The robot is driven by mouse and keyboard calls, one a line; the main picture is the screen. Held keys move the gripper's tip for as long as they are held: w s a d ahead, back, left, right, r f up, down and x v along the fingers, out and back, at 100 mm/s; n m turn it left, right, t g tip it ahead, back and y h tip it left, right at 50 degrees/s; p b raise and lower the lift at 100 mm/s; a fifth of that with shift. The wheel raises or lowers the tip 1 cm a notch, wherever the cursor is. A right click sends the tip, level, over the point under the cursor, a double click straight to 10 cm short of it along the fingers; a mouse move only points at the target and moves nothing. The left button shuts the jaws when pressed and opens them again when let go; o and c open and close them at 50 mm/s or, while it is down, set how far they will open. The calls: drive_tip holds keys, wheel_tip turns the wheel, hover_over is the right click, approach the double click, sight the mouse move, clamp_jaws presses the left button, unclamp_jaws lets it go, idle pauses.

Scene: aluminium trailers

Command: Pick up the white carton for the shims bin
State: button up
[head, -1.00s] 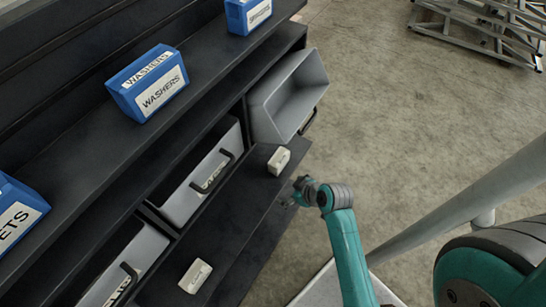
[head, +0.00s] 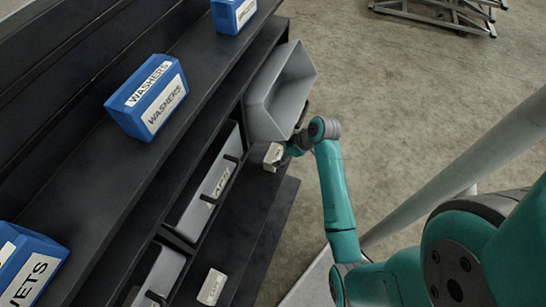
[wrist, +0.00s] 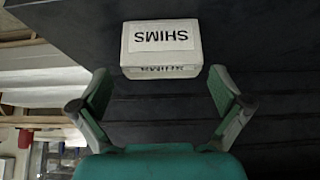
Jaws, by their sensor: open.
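The white carton (wrist: 161,48) reads SHIMS in the wrist view, upside down, and sits on the dark shelf surface. In the head view the carton (head: 273,155) stands on the lower ledge in front of the tilted grey bin, partly covered by my gripper. My gripper (wrist: 161,95) is open, its two fingers spread just short of the carton, one towards each side, with nothing between them. In the head view my gripper (head: 290,150) is right beside the carton; its fingers are hard to make out there.
A grey bin (head: 262,112) is tipped outward above the carton. A second white carton (head: 211,287) lies nearer on the ledge. Grey drawers (head: 195,215) with black handles line the rack. A blue WASHERS bin (head: 130,120) stands on the upper shelf.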

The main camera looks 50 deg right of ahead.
sight(277, 155)
drive_tip(key=shift+x, duration=2.85)
drive_tip(key=shift+a+r, duration=0.1)
drive_tip(key=c, duration=0.9)
